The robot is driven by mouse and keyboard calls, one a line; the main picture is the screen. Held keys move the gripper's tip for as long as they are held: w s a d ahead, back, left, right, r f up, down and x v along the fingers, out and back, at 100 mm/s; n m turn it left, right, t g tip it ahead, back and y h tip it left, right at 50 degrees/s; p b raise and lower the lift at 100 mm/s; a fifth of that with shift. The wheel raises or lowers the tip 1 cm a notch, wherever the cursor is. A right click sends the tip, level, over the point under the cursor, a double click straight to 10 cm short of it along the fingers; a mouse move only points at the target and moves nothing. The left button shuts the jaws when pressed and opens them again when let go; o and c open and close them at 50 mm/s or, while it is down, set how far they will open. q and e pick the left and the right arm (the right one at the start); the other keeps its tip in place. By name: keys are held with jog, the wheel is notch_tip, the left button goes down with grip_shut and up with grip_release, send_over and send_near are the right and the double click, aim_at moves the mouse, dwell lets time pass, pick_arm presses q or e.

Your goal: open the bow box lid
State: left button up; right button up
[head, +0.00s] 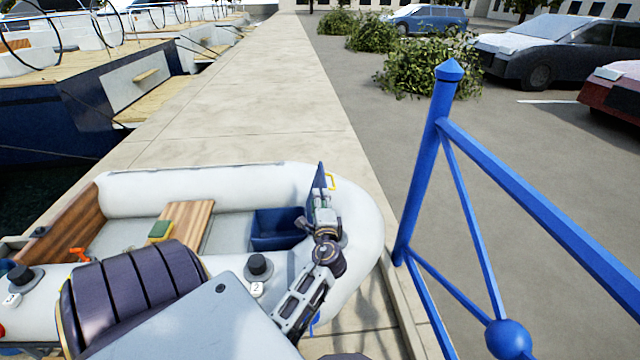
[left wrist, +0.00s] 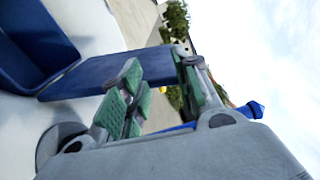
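The blue bow box (head: 276,230) sits in the bow of the white inflatable boat, and its inside shows. Its blue lid (head: 319,178) stands raised at the box's right side, seen nearly edge-on. In the left wrist view the lid (left wrist: 100,74) extends from the open box (left wrist: 30,45) toward the fingers. My left gripper (head: 322,203) is at the lid, on its near side. In the left wrist view its green-padded fingers (left wrist: 163,88) are apart, overlapping the lid's far end; I cannot tell whether they touch it. My right gripper is out of view.
The boat's white tube (head: 362,225) curves around the box. A blue railing (head: 425,165) stands to the right. The pale quay (head: 235,100) is clear.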

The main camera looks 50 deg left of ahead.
pick_arm(q)
jog(key=b+v, duration=0.4)
jog(key=v, duration=1.2)
jog(key=shift+f, duration=0.25)
dwell(2.0)
dwell(0.6)
jog(key=shift+r, duration=0.15)
jog(key=shift+w, duration=0.1)
